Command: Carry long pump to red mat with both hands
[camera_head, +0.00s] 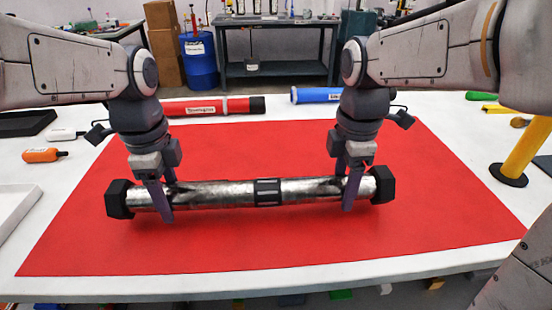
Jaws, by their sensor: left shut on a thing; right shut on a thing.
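The long pump (222,194) is a silver metal tube with black end caps and a dark band round its middle. It lies crosswise over the red mat (260,250), its right end slightly higher in the picture. A soft shadow shows under it; I cannot tell whether it touches the mat. My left gripper (162,200) is shut on the pump near its left end. My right gripper (350,190) is shut on it near its right end. The fingers hide small parts of the tube.
Behind the mat lie a red tube (205,107) and a blue tube (318,95). A yellow tube (525,150) with a black base stands at the right. An orange bottle (42,155), a white bottle (65,134) and a black tray (25,123) are at the left.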

